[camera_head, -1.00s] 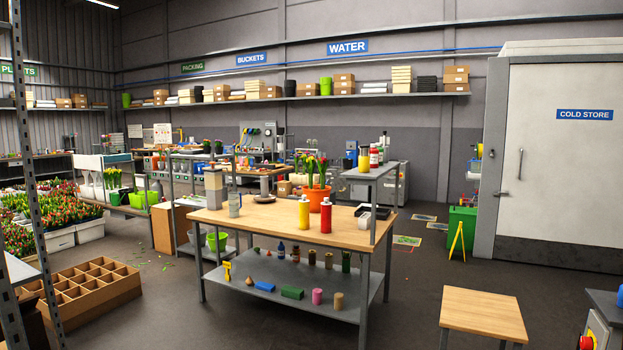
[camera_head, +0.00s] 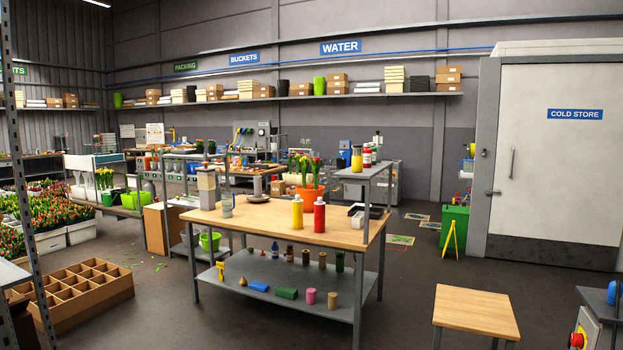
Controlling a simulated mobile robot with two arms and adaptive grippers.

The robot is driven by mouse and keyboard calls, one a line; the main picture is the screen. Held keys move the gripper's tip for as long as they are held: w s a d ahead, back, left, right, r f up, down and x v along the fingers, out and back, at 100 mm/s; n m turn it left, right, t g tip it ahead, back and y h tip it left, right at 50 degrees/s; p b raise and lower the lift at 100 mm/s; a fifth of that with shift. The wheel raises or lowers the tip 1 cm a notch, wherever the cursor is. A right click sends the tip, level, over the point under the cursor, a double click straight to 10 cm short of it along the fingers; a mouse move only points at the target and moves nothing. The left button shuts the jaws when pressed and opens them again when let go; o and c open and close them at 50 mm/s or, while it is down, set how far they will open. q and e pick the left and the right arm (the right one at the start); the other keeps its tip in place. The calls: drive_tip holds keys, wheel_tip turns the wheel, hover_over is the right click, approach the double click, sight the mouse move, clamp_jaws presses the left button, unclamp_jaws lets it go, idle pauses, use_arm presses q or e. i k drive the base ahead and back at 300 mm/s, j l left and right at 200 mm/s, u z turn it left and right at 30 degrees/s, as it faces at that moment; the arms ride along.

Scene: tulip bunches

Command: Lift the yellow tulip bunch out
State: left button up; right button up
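An orange bucket (camera_head: 314,197) stands near the back edge of the wooden-topped table (camera_head: 262,222). Tulips with green leaves stand upright in it. Yellow heads (camera_head: 303,159) show on the left and middle, and red heads (camera_head: 317,161) on the right. At this distance I cannot clearly separate the bunches, and their stems are hidden in the bucket. Neither of my grippers is in view.
Yellow (camera_head: 297,213) and red (camera_head: 319,216) bottles stand in front of the bucket. A raised grey shelf (camera_head: 366,173) is on the table's right. A wooden stool (camera_head: 476,311) stands at front right, a divided box (camera_head: 80,290) at left. The floor before the table is clear.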

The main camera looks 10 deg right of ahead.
sight(302, 162)
drive_tip(key=i, duration=0.65)
drive_tip(key=i+j+z, duration=0.1)
drive_tip(key=i, duration=0.5)
drive_tip(key=i+u, duration=0.1)
drive_tip(key=i, duration=0.6)
drive_tip(key=i+l+u, duration=0.15)
drive_tip(key=i, duration=0.5)
drive_tip(key=i+j+u, duration=0.1)
drive_tip(key=i+u, duration=0.35)
drive_tip(key=i+l+u, duration=0.1)
drive_tip(key=i+u, duration=0.4)
drive_tip(key=i, duration=0.1)
